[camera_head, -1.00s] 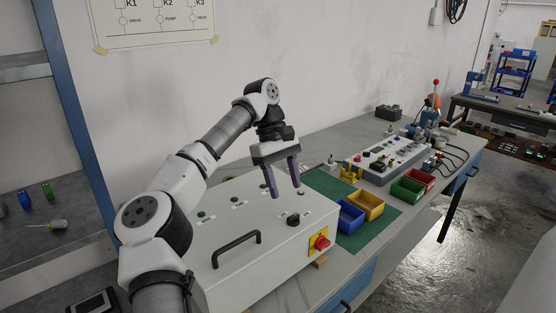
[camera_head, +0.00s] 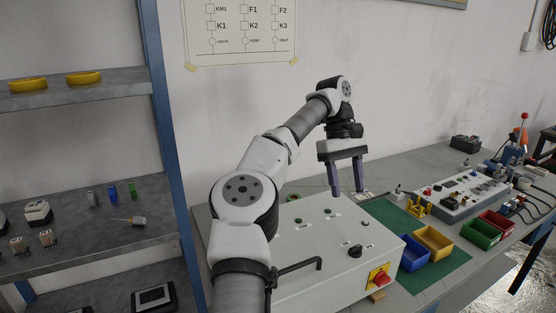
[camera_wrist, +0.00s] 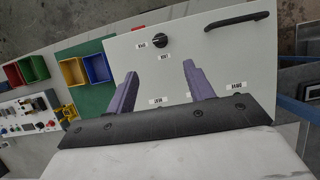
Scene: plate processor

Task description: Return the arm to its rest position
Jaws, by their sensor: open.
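My gripper (camera_head: 347,178) hangs from my raised arm, fingers pointing down, above the back of the grey control box (camera_head: 345,278). Its two purple fingers stand apart with nothing between them. In the wrist view my gripper (camera_wrist: 157,90) is also open and empty, with the panel of the control box (camera_wrist: 222,65) below it.
Blue (camera_head: 414,256) and yellow (camera_head: 434,243) bins stand on a green mat (camera_head: 452,265) right of the box. Green and red bins and a switch console (camera_head: 465,190) are farther right. A shelf unit (camera_head: 75,202) with small parts stands at left. The air above the bench is clear.

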